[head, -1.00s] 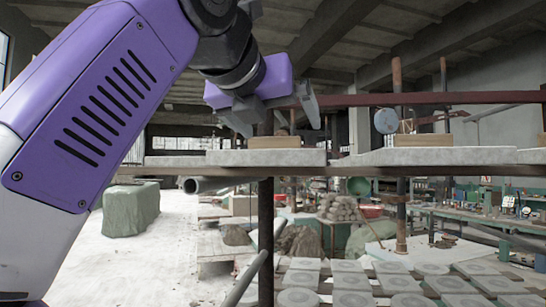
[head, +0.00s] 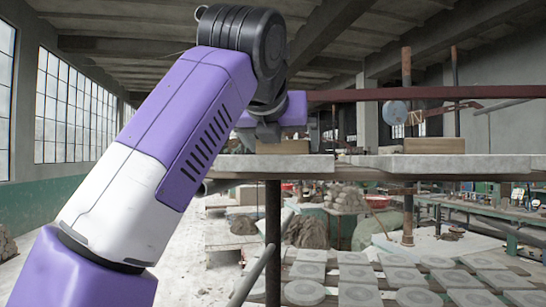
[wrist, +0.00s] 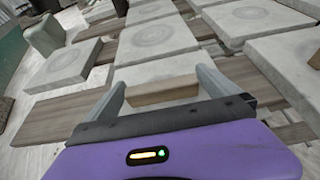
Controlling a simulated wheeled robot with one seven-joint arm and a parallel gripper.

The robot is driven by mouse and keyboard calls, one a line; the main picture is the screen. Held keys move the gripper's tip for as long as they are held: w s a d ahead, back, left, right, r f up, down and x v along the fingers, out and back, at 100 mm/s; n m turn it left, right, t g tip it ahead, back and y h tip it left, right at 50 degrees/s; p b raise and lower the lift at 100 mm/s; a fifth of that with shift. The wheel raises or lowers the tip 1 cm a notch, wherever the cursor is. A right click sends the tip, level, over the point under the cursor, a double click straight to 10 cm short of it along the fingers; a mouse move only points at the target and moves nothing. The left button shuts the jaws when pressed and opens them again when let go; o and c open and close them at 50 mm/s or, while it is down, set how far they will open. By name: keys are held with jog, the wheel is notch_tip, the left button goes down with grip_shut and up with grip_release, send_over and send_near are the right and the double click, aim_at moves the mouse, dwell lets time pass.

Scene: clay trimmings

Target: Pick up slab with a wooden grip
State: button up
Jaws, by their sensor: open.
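A pale stone slab (head: 240,165) lies flat on a raised shelf, with a wooden grip (head: 283,146) on top. In the wrist view my gripper (wrist: 160,80) is open, with one grey finger on each side of the wooden grip (wrist: 162,90). The slab (wrist: 155,68) lies beyond and under it. I cannot tell whether the fingers touch the grip. A second slab (head: 450,168) with a wooden grip (head: 434,145) lies to the right.
A reddish horizontal bar (head: 350,95) runs behind and above the slabs. A round grey disc (head: 396,114) hangs near the right slab. Several slabs with ring marks lie below. In the wrist view, more slabs (wrist: 250,18) lie close around on wooden boards (wrist: 60,110).

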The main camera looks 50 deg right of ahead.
jog(key=c, duration=1.8)
jog(key=shift+r, duration=0.1)
